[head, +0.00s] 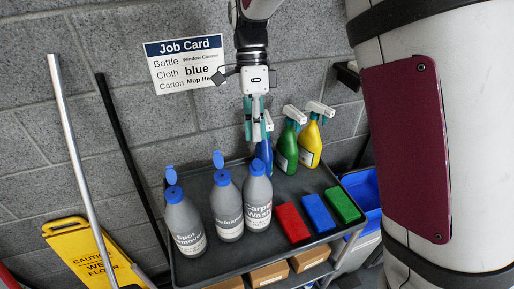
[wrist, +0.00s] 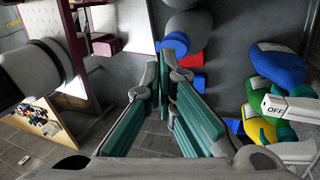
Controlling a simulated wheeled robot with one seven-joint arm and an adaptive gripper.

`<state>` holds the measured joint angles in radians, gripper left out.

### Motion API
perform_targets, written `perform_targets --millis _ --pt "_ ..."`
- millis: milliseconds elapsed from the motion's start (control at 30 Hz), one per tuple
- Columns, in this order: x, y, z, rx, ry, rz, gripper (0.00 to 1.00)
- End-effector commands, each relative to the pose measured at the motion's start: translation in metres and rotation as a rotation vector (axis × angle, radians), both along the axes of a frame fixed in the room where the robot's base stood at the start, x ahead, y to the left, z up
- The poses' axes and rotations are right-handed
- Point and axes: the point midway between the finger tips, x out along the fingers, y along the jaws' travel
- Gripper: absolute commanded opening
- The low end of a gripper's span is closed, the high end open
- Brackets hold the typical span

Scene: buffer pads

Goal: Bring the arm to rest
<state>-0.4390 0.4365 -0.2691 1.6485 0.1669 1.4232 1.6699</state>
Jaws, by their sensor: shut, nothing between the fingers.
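My gripper (head: 254,122) hangs pointing down above the back part of the dark cart tray (head: 259,258), in front of the blue spray bottle (head: 265,157) in the head view. It is shut with nothing held. In the wrist view my gripper (wrist: 163,72) shows its teal finger pads meeting towards the tips. My arm comes down from the top of the head view. The gripper hides the upper part of the blue spray bottle.
Grey bottles with blue caps (head: 184,222), a green spray bottle (head: 287,150), a yellow one (head: 310,146) and red, blue and green blocks (head: 318,213) stand on the tray. A job card (head: 185,64) hangs on the wall. A yellow sign (head: 85,250) stands left.

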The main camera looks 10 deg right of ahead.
Motion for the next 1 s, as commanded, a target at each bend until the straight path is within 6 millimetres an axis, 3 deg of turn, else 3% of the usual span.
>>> perform_targets --millis 200,500,667,1000 --pt "0.015 0.0 0.037 0.0 -0.003 0.001 0.0" --pt "0.017 -0.004 0.061 0.019 -0.017 0.026 0.0" --pt "0.001 -0.022 0.079 0.092 -0.089 0.141 0.0" --pt "-0.057 -0.066 0.111 0.212 -0.324 0.543 0.0"
